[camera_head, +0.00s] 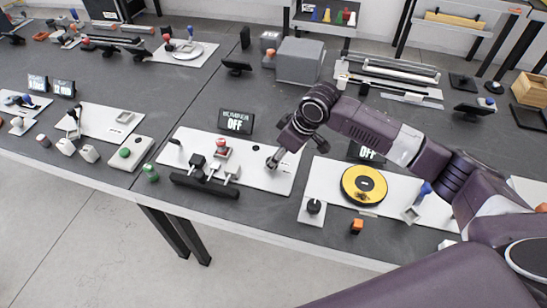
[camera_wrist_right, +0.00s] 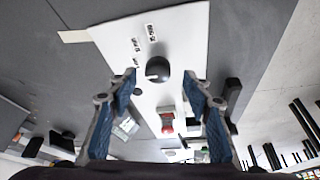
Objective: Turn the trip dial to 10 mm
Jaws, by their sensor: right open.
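In the right wrist view a dark round knob (camera_wrist_right: 158,68) with a pale mark on its face stands on a white panel (camera_wrist_right: 185,25). Small printed labels lie on the panel beside the knob; I cannot read them. My right gripper (camera_wrist_right: 160,82) is open, with blue-padded fingers on either side of the knob and apparently not touching it. In the head view my right gripper (camera_head: 273,160) is over the right end of the middle white panel (camera_head: 255,178). It largely hides what is there. My left gripper is not in view.
On the middle panel stand a red-topped control (camera_head: 222,150) and several dark switches. A display (camera_head: 236,121) reading OFF stands behind it. A grey box (camera_head: 300,62) stands behind.

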